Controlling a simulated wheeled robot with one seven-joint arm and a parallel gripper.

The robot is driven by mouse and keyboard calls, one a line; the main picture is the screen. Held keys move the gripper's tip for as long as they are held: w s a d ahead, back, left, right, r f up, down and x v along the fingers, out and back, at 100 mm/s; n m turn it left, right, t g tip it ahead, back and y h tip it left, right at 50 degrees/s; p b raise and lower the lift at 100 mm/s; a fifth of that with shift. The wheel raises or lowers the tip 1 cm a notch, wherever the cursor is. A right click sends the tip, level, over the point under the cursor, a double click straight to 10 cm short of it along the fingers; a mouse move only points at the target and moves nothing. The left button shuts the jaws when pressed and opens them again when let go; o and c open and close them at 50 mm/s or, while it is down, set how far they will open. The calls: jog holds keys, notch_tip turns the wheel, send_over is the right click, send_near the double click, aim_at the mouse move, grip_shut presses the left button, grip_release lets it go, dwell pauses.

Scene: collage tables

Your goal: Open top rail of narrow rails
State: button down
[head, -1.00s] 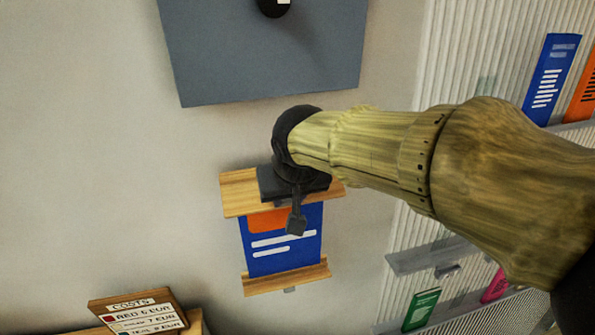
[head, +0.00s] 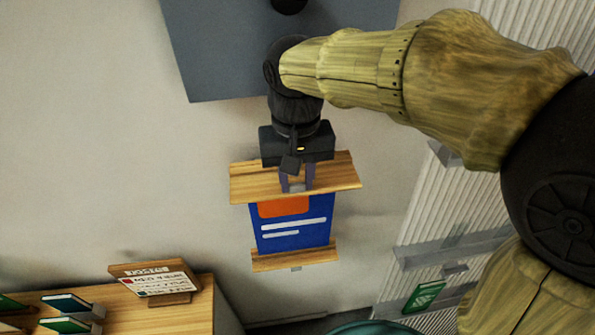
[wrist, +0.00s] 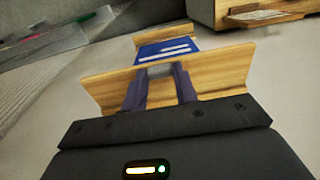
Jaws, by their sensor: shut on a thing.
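The wooden top rail (head: 338,173) is on the wall above a blue poster (head: 292,238) with an orange block and white lines. The wooden bottom rail (head: 295,258) is at the poster's lower edge. My gripper (head: 297,187) is at the middle of the top rail, pointing down. In the wrist view its two purple-grey fingers (wrist: 160,75) are shut on a small grey tab (wrist: 158,70) at the top rail. The top rail's wood also shows in that view (wrist: 215,72). The fingers hide part of the rail's middle.
A dark grey panel (head: 220,55) hangs above the rails. A wooden counter (head: 190,312) with a costs sign (head: 155,282) and several booklets stands at lower left. Ribbed wall panelling with grey shelves (head: 450,248) is at right. Bare wall lies left of the rails.

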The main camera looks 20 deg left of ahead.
jog(key=shift+w, duration=0.15)
jog(key=c, duration=1.1)
grip_release()
jog(key=shift+f, duration=0.1)
